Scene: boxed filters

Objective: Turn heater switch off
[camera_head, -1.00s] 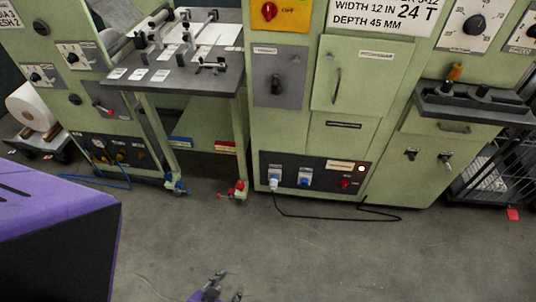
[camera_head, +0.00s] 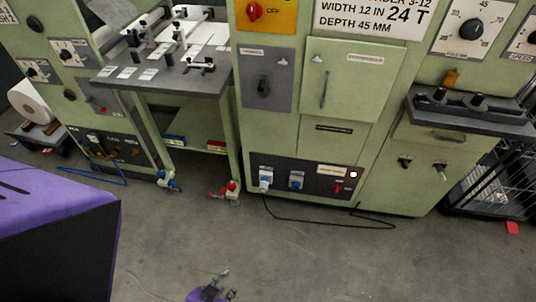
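The machine front carries several switches, and I cannot read which label says heater. A low dark panel (camera_head: 315,187) holds a small red switch (camera_head: 337,188) beside a lit round lamp (camera_head: 353,174). Higher up, a black knob (camera_head: 263,87) sits on a grey plate. A red rotary switch (camera_head: 253,12) sits on a yellow plate marked OFF.
A white plug (camera_head: 265,183) and a blue socket (camera_head: 296,181) are on the low panel. A black cable (camera_head: 325,221) lies on the floor before it. A work table (camera_head: 160,84) stands left.

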